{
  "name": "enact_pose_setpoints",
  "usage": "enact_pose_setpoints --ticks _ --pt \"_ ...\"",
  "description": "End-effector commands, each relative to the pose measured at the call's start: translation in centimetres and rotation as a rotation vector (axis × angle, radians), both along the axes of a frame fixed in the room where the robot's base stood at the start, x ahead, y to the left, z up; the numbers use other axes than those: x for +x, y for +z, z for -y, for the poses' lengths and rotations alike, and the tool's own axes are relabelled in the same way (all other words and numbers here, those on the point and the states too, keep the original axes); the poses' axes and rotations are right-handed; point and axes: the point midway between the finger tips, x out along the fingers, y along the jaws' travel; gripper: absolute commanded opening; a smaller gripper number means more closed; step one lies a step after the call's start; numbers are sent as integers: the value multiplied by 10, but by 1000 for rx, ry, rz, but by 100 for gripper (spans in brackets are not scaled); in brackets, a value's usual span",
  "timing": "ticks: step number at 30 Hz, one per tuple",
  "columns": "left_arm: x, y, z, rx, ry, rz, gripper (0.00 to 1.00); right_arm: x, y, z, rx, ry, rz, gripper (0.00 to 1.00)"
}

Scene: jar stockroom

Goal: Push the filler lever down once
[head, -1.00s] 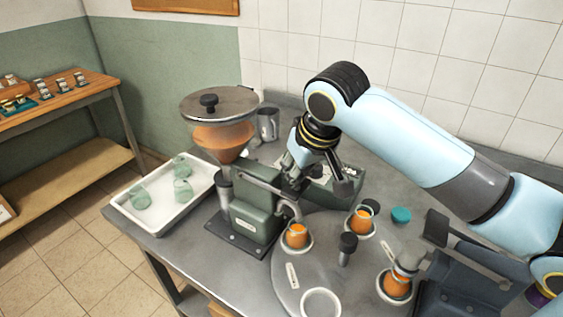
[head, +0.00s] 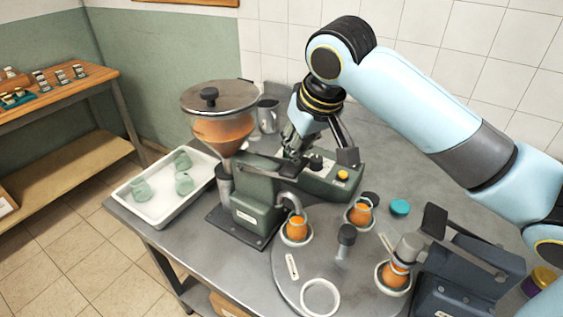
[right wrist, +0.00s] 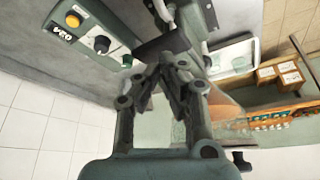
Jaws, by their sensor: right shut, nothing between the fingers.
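The filler is a green machine (head: 255,205) with an orange-filled hopper (head: 222,132). It stands at the back middle of the table in the head view. Its lever has a black grip, which shows just past my fingers in the right wrist view (right wrist: 165,45). My right gripper (head: 291,147) is shut and empty, above the filler body. Its closed fingers also show in the right wrist view (right wrist: 165,72), close to the grip. I cannot tell whether they touch it. My left gripper is out of view.
A turntable (head: 325,265) in front holds jars of orange filling and an empty ring seat. A dark blue machine (head: 470,280) stands at right. A white tray (head: 150,212) with green glass jars is at left. A control box (head: 325,182) has a yellow button.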

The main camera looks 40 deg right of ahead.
Motion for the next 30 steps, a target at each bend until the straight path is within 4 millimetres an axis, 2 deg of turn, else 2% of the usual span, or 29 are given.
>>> enact_pose_setpoints --ticks 14,25,30 --pt "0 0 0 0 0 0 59 0 1 0 0 0 1 0" --pt "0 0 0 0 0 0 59 1 39 0 0 1 3 0" --pt "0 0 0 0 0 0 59 0 49 0 0 0 1 0"
